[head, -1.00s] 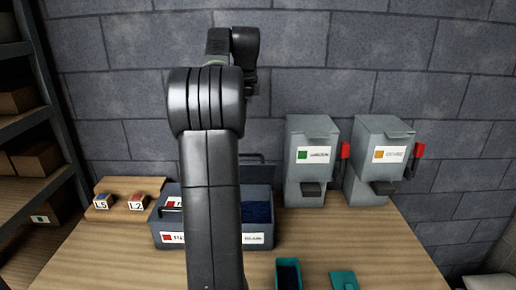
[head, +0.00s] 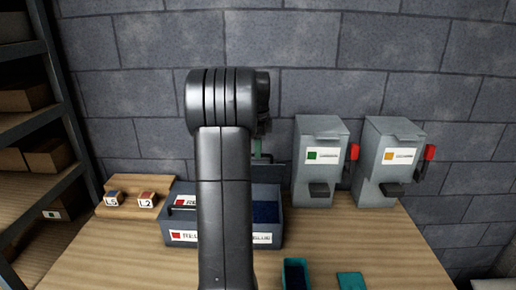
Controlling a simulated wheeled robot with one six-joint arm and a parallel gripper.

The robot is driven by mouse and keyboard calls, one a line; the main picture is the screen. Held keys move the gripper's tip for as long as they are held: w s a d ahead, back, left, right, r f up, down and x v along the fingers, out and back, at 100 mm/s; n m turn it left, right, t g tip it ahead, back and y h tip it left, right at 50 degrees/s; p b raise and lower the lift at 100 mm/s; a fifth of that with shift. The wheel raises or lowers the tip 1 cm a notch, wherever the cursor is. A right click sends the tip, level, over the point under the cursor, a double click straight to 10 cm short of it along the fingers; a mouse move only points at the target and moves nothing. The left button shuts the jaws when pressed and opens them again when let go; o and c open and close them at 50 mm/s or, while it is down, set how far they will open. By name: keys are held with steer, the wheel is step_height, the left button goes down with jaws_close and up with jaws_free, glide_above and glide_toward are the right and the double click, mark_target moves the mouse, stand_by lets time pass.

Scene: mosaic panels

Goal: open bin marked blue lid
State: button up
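A grey double bin (head: 183,222) stands on the bench, partly hidden behind my arm. Its left part has a lid with a dark handle and a label with a red square. Its right part is open, and dark blue contents (head: 265,212) show inside. A grey lid panel (head: 270,172) stands raised behind the right part. The front label (head: 262,238) there is partly covered and too small to read surely. My gripper is mostly hidden behind my arm. A small green and dark piece near the raised lid may be part of it; its fingers cannot be made out.
A wooden block holder (head: 133,205) is at left. A teal box (head: 296,275) and teal lid (head: 351,281) lie in front.

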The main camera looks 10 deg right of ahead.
steer(key=shift+f, duration=0.5)
steer(key=shift+c, duration=0.2)
jaws_close()
steer(key=shift+w+r, duration=0.1)
steer(key=shift+w, duration=0.05)
